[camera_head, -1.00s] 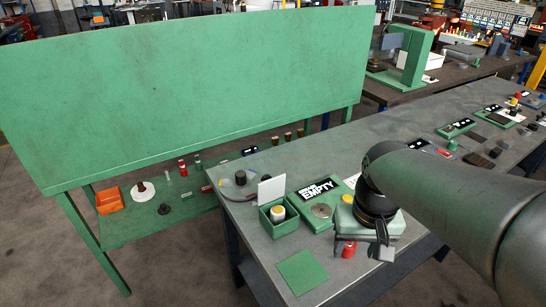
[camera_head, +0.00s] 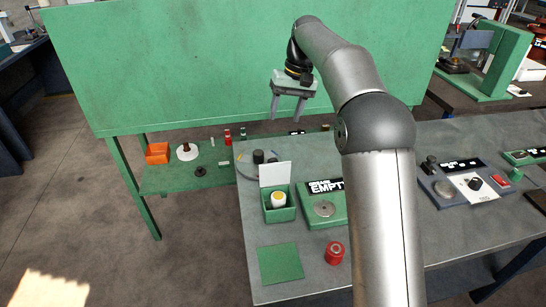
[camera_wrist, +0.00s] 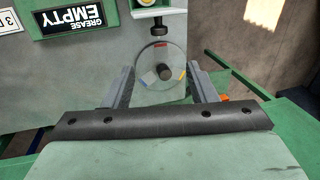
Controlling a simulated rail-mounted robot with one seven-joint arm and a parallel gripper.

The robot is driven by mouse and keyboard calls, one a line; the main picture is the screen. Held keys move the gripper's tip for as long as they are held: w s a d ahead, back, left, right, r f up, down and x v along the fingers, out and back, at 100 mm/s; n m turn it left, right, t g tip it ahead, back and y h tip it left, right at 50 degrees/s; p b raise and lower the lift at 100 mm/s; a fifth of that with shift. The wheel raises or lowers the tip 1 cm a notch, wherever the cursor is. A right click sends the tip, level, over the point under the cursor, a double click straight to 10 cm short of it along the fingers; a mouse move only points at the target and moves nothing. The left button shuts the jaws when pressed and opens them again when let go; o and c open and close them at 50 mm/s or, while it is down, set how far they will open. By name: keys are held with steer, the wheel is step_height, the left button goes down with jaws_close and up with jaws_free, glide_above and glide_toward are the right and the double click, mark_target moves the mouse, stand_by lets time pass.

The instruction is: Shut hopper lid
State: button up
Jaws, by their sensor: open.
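The hopper is a small green box (camera_head: 281,213) on the near left part of the grey bench. Its white lid (camera_head: 275,173) stands upright at the back, so the hopper is open. A white jar with a yellow top (camera_head: 278,200) sits inside. My gripper (camera_head: 287,118) is raised above and behind the hopper, in front of the green panel, fingers pointing down. Its fingers are apart and empty, clear of the lid. In the wrist view both fingers (camera_wrist: 162,80) show spread; I cannot clearly make out the lid there.
A green unit with a "GREASE EMPTY" sign (camera_head: 326,186) stands right of the hopper. A red canister (camera_head: 334,252) and green mat (camera_head: 280,263) lie nearer. The large green panel (camera_head: 200,70) rises behind my gripper.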

steer(key=p, duration=0.1)
glide_toward(274, 170)
steer(key=w+f, duration=0.1)
steer(key=f, duration=0.1)
steer(key=w+a+f, duration=0.1)
steer(key=f, duration=0.2)
steer(key=w+a+f, duration=0.1)
steer(key=w+f, duration=0.1)
steer(key=f, duration=0.1)
steer(key=shift+a+f, duration=0.2)
jaws_close()
steer(key=shift+s, duration=0.1)
